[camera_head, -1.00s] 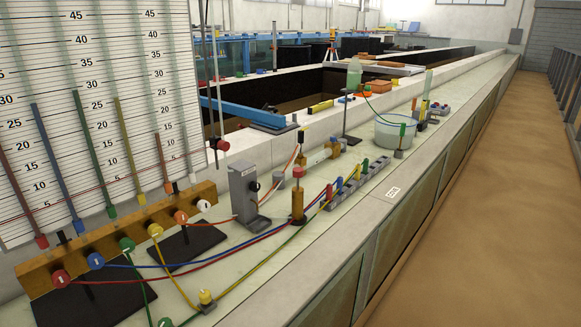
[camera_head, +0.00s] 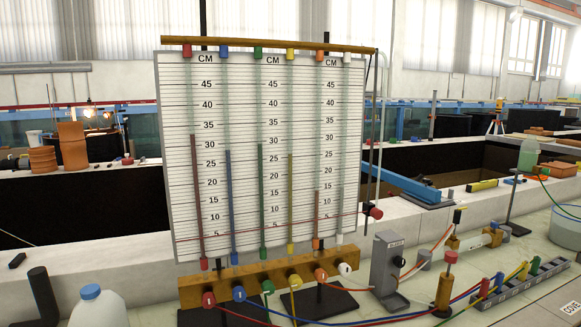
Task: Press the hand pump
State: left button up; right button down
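A short upright brass cylinder with a red knob on top (camera_head: 447,283) stands at the lower right of the bench. It looks like the hand pump, though no label on it can be read. Its red knob sits raised on a thin stem above the brass body. Red and blue tubes run near its base, and a manifold with coloured fittings (camera_head: 520,282) lies just right of it. Neither of my grippers shows in the view, and nothing touches the red knob.
A gauge board (camera_head: 225,165) with coloured tubes stands behind a brass valve bar (camera_head: 265,277). A grey box with a black knob (camera_head: 386,270) stands left of the brass cylinder. A white jug (camera_head: 98,308) and a dark upright object (camera_head: 43,297) are at lower left. A tub (camera_head: 567,228) is at right.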

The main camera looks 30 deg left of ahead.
aim_at(451, 257)
jog(key=i+l, duration=1.1)
jog(key=i, duration=0.2)
jog(key=u, duration=1.45)
